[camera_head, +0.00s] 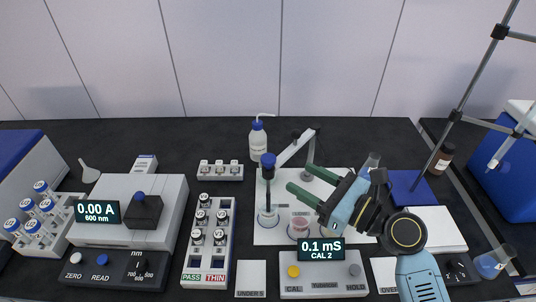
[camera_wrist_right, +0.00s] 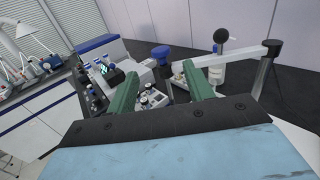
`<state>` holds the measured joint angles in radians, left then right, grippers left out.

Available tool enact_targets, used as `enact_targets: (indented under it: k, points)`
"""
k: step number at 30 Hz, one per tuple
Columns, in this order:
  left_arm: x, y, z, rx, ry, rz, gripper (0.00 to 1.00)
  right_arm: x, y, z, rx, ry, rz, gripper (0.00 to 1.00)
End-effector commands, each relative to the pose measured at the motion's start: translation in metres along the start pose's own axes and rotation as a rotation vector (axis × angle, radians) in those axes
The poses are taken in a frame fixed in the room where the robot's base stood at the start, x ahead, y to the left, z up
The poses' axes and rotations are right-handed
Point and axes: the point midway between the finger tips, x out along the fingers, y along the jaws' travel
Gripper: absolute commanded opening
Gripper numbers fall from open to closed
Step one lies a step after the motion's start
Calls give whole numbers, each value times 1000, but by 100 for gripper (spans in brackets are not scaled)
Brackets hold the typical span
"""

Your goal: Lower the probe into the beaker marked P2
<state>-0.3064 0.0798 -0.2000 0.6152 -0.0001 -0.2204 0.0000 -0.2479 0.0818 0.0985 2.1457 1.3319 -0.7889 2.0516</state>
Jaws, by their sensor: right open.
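The probe (camera_head: 268,168) has a blue cap and hangs upright from a grey stand arm (camera_head: 297,146). Its lower end is at a clear beaker (camera_head: 268,217) on the white mat; whether it is inside or above is too small to tell. A second beaker (camera_head: 300,227) with pinkish contents stands to the right. I cannot read a P2 mark on either. My right gripper (camera_head: 300,177) is open and empty, its green fingers pointing left toward the probe, apart from it. In the right wrist view, the probe's blue cap (camera_wrist_right: 161,54) shows beyond and between the fingertips (camera_wrist_right: 162,75). My left gripper is out of view.
A meter (camera_head: 322,252) reading 0.1 mS CAL 2 stands in front of the mat (camera_head: 265,238). A wash bottle (camera_head: 258,142) stands behind the probe. A vial rack (camera_head: 190,255) and a photometer (camera_head: 170,200) are left. A flask (camera_head: 490,263) lies at right.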

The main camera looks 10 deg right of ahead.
Motion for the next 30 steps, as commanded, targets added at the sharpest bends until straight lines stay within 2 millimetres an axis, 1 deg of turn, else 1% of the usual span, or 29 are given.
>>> enact_targets:
  k: [1,3,9,12,15,20,27,28,30]
  points:
    - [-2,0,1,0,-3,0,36,12,-1,2,1,-4,-1,52]
    - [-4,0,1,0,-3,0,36,28,0,2,0,-4,1,52]
    - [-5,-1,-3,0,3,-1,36,69,0,1,-1,-2,0,52]
    - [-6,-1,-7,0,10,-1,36,84,0,0,-2,0,0,52]
    - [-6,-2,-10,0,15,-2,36,95,0,0,-2,1,0,52]
    - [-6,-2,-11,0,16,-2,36,102,0,-1,-3,2,0,52]
    - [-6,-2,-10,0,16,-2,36,103,0,-1,-3,3,0,52]
    - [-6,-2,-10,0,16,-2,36,103,0,-1,-3,3,0,50]
    - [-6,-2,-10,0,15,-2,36,103,0,-1,-3,3,0,41]
